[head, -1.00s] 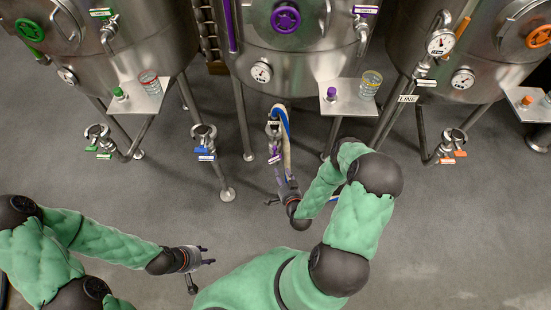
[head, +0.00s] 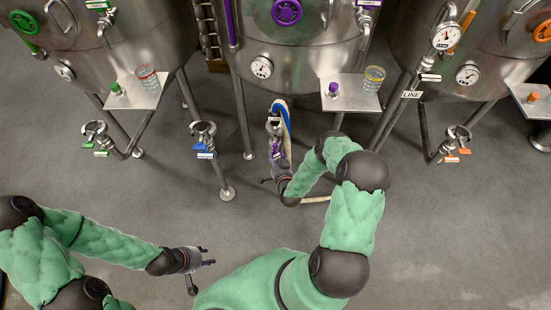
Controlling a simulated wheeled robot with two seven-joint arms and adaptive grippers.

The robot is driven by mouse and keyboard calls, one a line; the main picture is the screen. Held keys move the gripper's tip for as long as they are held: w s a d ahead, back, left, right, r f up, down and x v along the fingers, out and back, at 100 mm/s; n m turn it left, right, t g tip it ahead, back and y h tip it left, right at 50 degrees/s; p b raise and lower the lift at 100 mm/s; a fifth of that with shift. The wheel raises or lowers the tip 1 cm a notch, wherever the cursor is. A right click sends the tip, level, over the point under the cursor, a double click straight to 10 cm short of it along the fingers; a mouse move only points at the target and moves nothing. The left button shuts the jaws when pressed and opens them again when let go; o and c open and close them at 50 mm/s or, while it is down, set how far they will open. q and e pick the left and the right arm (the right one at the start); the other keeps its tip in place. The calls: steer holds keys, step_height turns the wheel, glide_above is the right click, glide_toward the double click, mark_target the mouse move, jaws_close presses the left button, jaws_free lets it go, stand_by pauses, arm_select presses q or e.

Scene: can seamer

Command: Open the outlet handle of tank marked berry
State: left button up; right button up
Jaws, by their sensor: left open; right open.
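The middle steel tank (head: 300,42) has a purple hand wheel (head: 286,12) and purple fittings; I cannot read its labels, so I cannot confirm which tank is marked berry. Its outlet valve (head: 273,128) hangs below the tank, with a small purple handle (head: 276,152) on it. My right gripper (head: 278,163) is open just below this handle, pointing up the picture at it; I cannot tell whether they touch. My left gripper (head: 208,256) is open and empty over the floor at lower left.
Blue and pale hoses (head: 285,115) run beside the purple outlet. A blue-handled valve (head: 204,145) stands to its left, a green-handled one (head: 98,140) farther left, an orange-handled one (head: 452,148) at right. A shelf (head: 350,95) holds a glass (head: 373,79). Tank legs stand around; the floor is clear.

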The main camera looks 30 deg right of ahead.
jaws_close()
stand_by(0.5)
steer(key=n+g+h, duration=0.1)
steer(key=n, duration=0.2)
steer(key=shift+r+p, duration=0.1)
steer(key=shift+p, duration=0.3)
steer(key=shift+d+n+g+h, duration=0.1)
steer(key=shift+n+g+h, duration=0.9)
steer(key=shift+n, duration=0.5)
